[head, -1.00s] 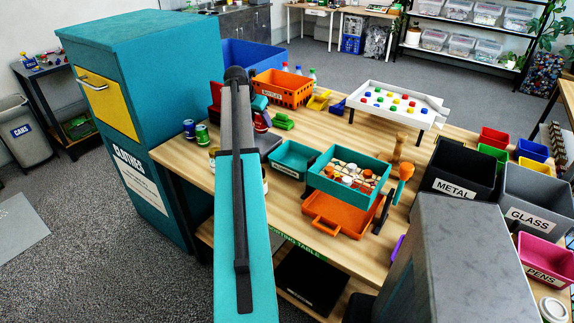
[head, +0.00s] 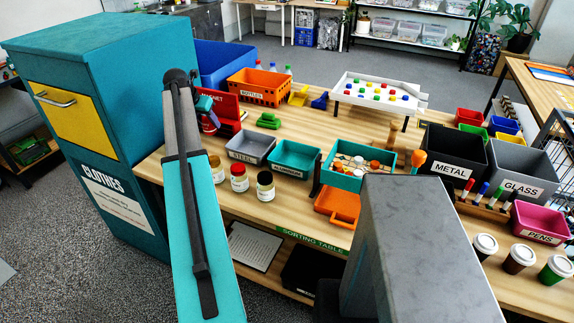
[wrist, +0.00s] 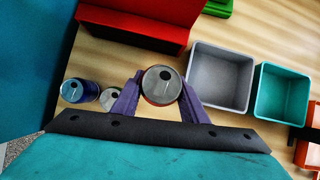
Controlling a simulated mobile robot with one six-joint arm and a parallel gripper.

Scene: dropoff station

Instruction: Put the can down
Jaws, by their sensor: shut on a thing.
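My gripper (wrist: 160,88) is shut on a can with a grey round top and a reddish side (wrist: 162,84). The can sits between its two purple fingers in the wrist view. In the head view the held can (head: 209,124) shows small behind my arm, in front of the red MAGNET box (head: 226,104). I cannot tell whether its base touches the table. A blue can (wrist: 78,91) and another grey-topped can (wrist: 110,99) stand left of my gripper. The grey STEEL bin (wrist: 222,76) is just right of it, with the teal bin (wrist: 283,92) beyond.
Several jars (head: 239,178) stand along the table's front edge. An orange BOTTLES crate (head: 258,88) and a green object (head: 268,121) are behind the bins. The tall teal CLOTHES cabinet (head: 92,120) stands left.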

